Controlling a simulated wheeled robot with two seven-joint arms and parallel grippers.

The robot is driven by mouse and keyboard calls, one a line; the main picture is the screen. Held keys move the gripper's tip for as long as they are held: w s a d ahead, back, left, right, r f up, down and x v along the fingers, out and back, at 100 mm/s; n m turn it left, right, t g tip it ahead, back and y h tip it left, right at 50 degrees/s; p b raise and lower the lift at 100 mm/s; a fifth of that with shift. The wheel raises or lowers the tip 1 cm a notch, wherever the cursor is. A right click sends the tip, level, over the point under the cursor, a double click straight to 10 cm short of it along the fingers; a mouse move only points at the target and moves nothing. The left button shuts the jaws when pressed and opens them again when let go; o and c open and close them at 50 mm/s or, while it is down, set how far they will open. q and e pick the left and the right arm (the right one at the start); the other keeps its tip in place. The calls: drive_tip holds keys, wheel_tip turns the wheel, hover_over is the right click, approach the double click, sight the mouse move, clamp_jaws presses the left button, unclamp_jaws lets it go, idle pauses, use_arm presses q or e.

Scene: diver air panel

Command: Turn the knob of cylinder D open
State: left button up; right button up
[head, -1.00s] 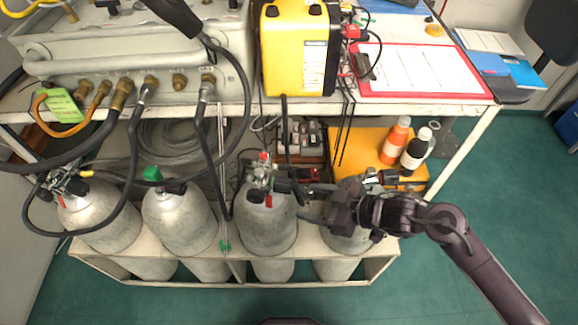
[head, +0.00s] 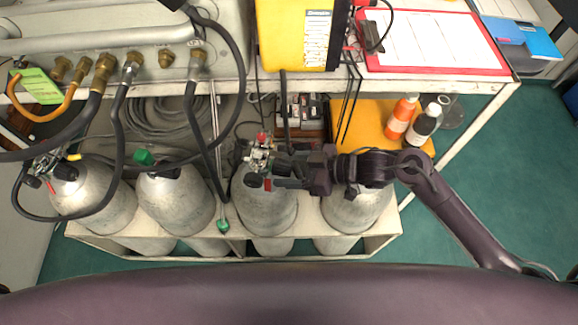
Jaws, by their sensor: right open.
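Several grey cylinders stand in a row in a low rack, and no letters on them are legible, so I cannot tell which is D. The third cylinder from the left (head: 264,212) has a metal valve (head: 259,157) with a red top, a black knob (head: 254,180) and a red tag. My right gripper (head: 284,171) is open, reaching in from the right with its fingers pointing left at this valve. The fingers partly hide the valve's right side; I cannot tell whether they touch it. The rightmost cylinder (head: 355,211) is partly covered by my right arm. My left gripper is out of view.
Black hoses (head: 205,150) hang from the panel (head: 120,45) over the left cylinders. A yellow box (head: 292,35) and a red clipboard (head: 435,72) lie on the bench. Green floor is clear at the right.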

drive_tip(key=shift+a, duration=0.15)
drive_tip(key=c, duration=1)
drive_tip(key=shift+f+n+t, duration=0.15)
drive_tip(key=shift+n+t, duration=0.35)
drive_tip(key=shift+n, duration=0.5)
drive_tip(key=o, duration=1)
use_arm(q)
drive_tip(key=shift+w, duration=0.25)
